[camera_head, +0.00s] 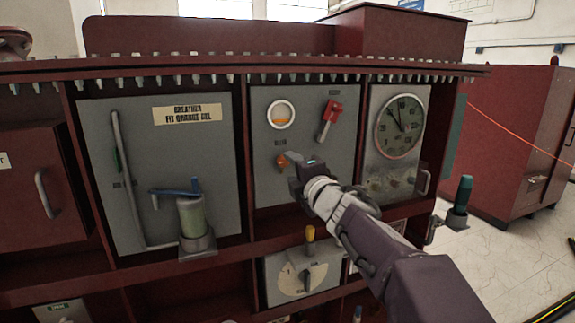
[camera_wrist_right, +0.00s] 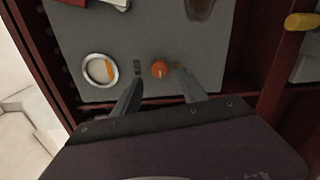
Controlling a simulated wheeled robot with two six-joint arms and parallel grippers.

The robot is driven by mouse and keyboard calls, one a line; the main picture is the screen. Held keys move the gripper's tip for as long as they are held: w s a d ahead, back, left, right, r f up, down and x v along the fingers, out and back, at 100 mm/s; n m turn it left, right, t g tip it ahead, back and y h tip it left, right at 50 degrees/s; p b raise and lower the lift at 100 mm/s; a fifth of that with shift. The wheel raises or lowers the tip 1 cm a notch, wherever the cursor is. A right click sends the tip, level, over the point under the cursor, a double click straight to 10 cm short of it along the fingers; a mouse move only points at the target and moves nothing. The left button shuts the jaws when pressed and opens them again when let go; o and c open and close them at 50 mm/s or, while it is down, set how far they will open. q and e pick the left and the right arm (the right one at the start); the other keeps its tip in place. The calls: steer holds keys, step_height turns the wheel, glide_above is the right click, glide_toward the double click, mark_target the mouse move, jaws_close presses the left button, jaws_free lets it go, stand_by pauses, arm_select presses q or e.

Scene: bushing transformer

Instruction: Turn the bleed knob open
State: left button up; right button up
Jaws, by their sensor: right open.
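The bleed knob (camera_head: 282,161) is a small orange knob on the middle grey panel, below a round sight gauge. In the right wrist view the orange knob (camera_wrist_right: 160,68) shows between and just beyond the fingertips. My right gripper (camera_head: 293,167) reaches in from the lower right, with its tip close to the knob. In the wrist view its two fingers (camera_wrist_right: 160,80) are apart, one on each side of the knob, with a gap on both sides. I cannot tell whether the tips reach past the knob's face. My left gripper is not in view.
The sight gauge (camera_head: 281,114) and a red lever (camera_head: 329,119) sit above the knob. A round dial (camera_head: 400,126) is on the right panel. A breather with a blue handle (camera_head: 176,190) is on the left. Dark red frame edges surround the panels.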

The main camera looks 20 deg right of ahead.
steer(key=s, duration=0.4)
steer(key=shift+a, duration=0.1)
steer(key=shift+r+p, duration=0.15)
steer(key=shift+p, duration=0.15)
